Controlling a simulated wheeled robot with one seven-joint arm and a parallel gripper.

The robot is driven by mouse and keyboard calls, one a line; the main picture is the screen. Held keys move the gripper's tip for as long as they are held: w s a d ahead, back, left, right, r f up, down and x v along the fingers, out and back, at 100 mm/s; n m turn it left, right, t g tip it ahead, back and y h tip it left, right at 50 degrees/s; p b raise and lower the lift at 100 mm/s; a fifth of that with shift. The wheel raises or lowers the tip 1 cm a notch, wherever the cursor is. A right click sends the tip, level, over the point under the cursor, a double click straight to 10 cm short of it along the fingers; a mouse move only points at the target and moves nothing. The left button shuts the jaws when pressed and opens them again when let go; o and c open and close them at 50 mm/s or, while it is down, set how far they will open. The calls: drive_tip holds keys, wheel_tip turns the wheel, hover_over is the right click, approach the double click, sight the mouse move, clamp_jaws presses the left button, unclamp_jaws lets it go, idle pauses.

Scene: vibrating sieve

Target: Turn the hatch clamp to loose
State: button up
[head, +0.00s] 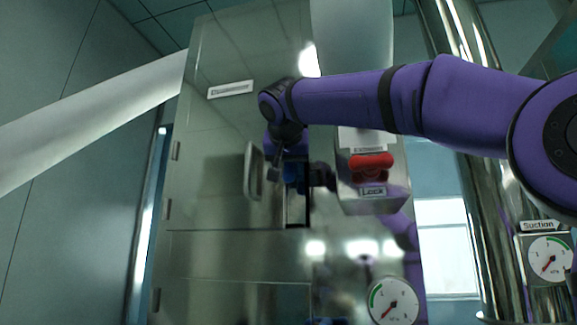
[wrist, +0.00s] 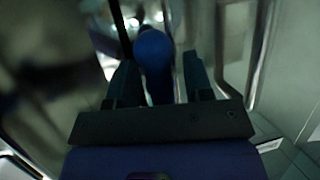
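A blue rounded knob (wrist: 153,62), which looks like the hatch clamp, shows in the wrist view between the two dark fingers of my gripper (wrist: 160,85). The fingers are apart, one on each side of it, and a narrow gap shows on the right side. I cannot tell whether the left finger touches it. In the head view my gripper (head: 290,180) points down and in at the metal cabinet's hatch (head: 215,130), right of its handle (head: 252,170). Only a bit of blue shows there, and my wrist hides most of the clamp. Its turned position is not readable.
A box with a red knob and a "Lock" label (head: 372,192) sits just right of my gripper. A gauge (head: 393,301) is below it. A shiny pipe and a "Suction" gauge (head: 548,259) stand at the right. A pale slanted bar (head: 90,120) crosses the left.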

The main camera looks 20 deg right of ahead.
drive_tip(key=v, duration=1)
drive_tip(key=shift+s+r, duration=0.2)
drive_tip(key=shift+s, duration=0.1)
drive_tip(key=shift+a, duration=0.15)
idle(0.3)
drive_tip(key=s+d+f+n+g+y, duration=0.1)
drive_tip(key=s+f, duration=0.5)
drive_tip(key=f, duration=1)
drive_tip(key=s+d+f+n+g+y, duration=0.2)
drive_tip(key=s+d+f, duration=0.4)
drive_tip(key=f, duration=1)
drive_tip(key=s+d+f+n+g+y, duration=0.2)
drive_tip(key=s+f, duration=0.6)
drive_tip(key=f, duration=0.8)
drive_tip(key=shift+d+f+g+y, duration=0.3)
drive_tip(key=shift+d+g, duration=0.7)
drive_tip(key=shift+g, duration=0.1)
